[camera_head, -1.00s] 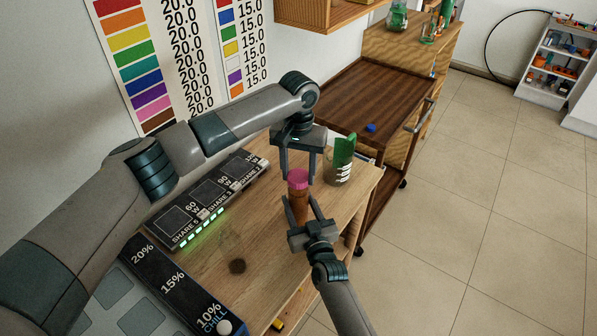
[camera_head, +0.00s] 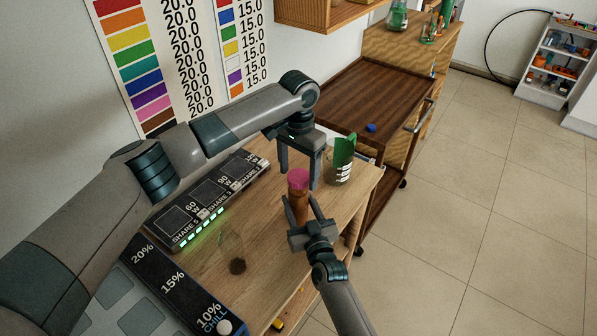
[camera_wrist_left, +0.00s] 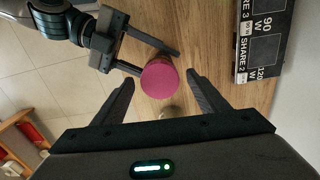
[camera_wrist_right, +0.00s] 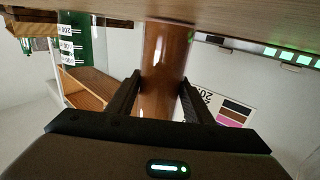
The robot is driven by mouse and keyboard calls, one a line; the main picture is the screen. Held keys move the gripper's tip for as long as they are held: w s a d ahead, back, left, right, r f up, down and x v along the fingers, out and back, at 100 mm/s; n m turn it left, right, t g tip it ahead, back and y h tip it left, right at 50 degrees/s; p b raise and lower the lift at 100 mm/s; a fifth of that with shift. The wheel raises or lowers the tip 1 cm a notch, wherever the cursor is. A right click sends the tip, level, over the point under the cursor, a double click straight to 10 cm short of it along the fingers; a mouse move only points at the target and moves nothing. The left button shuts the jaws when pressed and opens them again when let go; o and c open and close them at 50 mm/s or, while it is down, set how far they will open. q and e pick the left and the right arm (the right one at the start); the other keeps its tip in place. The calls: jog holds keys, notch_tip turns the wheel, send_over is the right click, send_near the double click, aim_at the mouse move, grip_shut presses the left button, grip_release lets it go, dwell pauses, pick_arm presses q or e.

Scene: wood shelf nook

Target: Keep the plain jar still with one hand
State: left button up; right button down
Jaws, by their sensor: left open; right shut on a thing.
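The plain jar is a brown cylinder (camera_head: 299,207) with a pink lid (camera_head: 298,179), standing upright near the front edge of the wooden table. My right gripper (camera_head: 301,203) is shut on its brown body from the front side; the body also shows between its fingers in the right wrist view (camera_wrist_right: 165,65). My left gripper (camera_head: 298,172) is open above the jar, pointing down, with its fingers on either side of the lid. In the left wrist view the lid (camera_wrist_left: 160,78) lies between the open fingertips.
A green-and-clear beaker (camera_head: 341,165) stands behind the jar. A faint clear vessel with a dark bottom (camera_head: 237,266) stands front left. A black panel (camera_head: 205,205) with lit green marks lies left. A brown cart (camera_head: 375,105) holds a blue cap (camera_head: 371,127).

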pick_arm(q)
notch_tip(320, 180, up, 12)
dwell(0.6)
pick_arm(e)
jog(key=c, duration=0.8)
grip_release()
pick_arm(q)
jog(key=shift+f, duration=0.1)
pick_arm(e)
jog(key=shift+s, duration=0.15)
jog(key=shift+s+d+f, duration=0.1)
jog(key=shift+s+d, duration=0.1)
jog(key=shift+s, duration=0.3)
pick_arm(q)
notch_tip(320, 180, down, 3)
jog(key=b, duration=0.3)
jog(key=shift+f, duration=0.2)
pick_arm(e)
jog(key=v, duration=1.6)
